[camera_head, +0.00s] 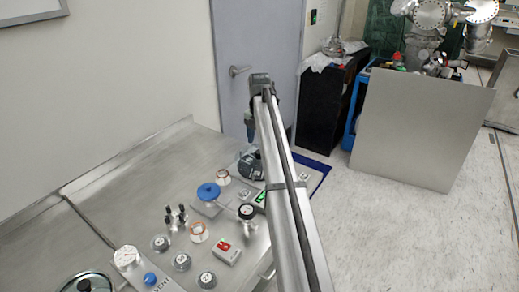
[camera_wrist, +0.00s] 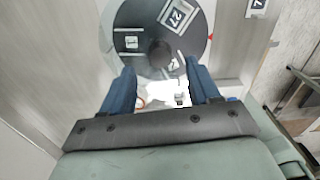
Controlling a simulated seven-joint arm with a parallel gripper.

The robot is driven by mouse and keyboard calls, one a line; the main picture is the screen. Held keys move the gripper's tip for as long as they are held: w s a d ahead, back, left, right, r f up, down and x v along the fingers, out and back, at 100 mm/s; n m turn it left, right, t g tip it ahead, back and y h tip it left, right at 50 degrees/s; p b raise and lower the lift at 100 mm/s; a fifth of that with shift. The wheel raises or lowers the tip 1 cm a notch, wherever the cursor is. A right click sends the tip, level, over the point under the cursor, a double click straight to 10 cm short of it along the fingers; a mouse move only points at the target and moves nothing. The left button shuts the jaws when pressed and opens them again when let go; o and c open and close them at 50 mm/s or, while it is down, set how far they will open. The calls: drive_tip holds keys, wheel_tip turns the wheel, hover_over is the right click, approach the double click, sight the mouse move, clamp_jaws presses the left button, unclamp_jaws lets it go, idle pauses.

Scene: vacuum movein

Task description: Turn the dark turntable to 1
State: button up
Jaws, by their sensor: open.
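The dark turntable (camera_wrist: 141,22) is a round dark disc with white number labels and a dark round knob (camera_wrist: 160,53) at its middle. A label reading 1 (camera_wrist: 132,42) is on its left part, and one reading 27 (camera_wrist: 179,16) is at its upper right. Another label near the knob is too small to read. In the head view the turntable (camera_head: 249,166) is partly hidden by my arm. My gripper (camera_wrist: 160,74) is open and empty, with its blue fingers spread either side below the knob in the wrist picture. I cannot tell its height above the disc.
A label reading 7 (camera_wrist: 257,5) lies outside the disc at right, and a small red mark shows at the disc's right edge.

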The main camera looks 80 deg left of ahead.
sight(259, 159)
drive_tip(key=shift+f, duration=2.25)
clamp_jaws()
